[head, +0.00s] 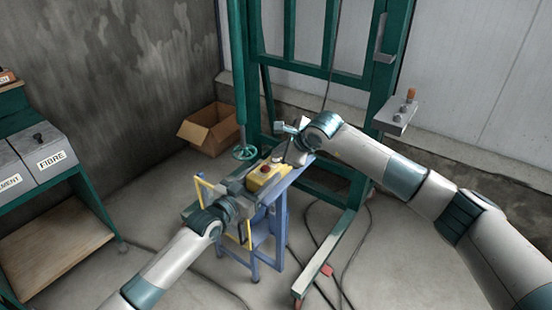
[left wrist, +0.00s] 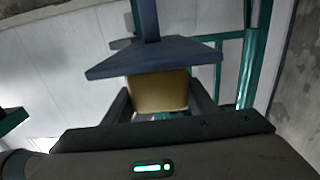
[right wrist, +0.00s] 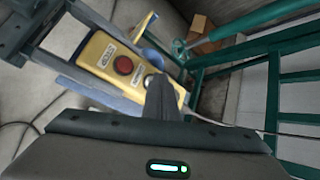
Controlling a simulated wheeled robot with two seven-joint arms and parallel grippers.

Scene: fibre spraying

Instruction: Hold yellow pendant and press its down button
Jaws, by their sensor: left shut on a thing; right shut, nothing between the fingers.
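The yellow pendant (head: 264,174) is held over the blue stand in the head view, with its red button on top. My left gripper (head: 246,184) is shut on it; the left wrist view shows the pendant (left wrist: 158,92) between both fingers. In the right wrist view the pendant (right wrist: 97,55) shows a red stop button (right wrist: 123,65) and printed labels. My right gripper (right wrist: 160,82) is shut and empty, its fingertips over the pendant's face past the red button. The fingers hide part of that face, including any button under them. I cannot tell whether they touch it.
A green handwheel (head: 244,153) is close behind. A cardboard box (head: 208,130) lies by the wall. Cables cross the floor at right. Grey fibre bins (head: 45,152) stand at left.

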